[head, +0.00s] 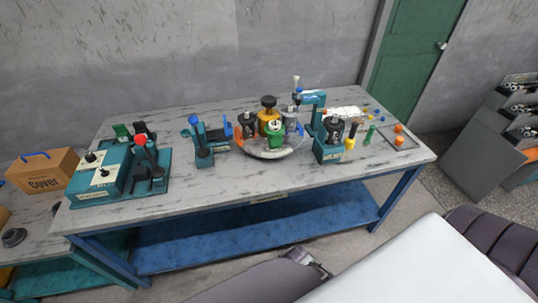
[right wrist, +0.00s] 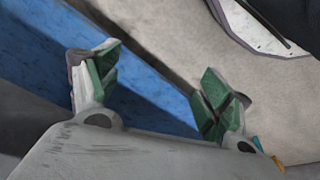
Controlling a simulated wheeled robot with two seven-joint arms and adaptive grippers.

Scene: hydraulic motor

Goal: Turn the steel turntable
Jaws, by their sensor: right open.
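The steel turntable (head: 279,155) is a round plate on the middle of the workbench in the head view. It carries several parts, including a yellow part with a black knob (head: 269,115), a green part (head: 275,138) and grey-black cylinders. An orange section shows on its left rim. The parts hide most of its surface. My right gripper (right wrist: 162,82) shows in the right wrist view, open with its green-padded fingers apart and nothing between them. It is away from the turntable, which is not in that view. My left gripper cannot be made out.
The workbench (head: 200,190) has a blue lower shelf (head: 250,232). A teal fixture (head: 204,140) stands left of the turntable, a teal press (head: 328,145) right. A teal machine (head: 115,170) and a cover box (head: 42,170) are at left. The bench's front strip is clear.

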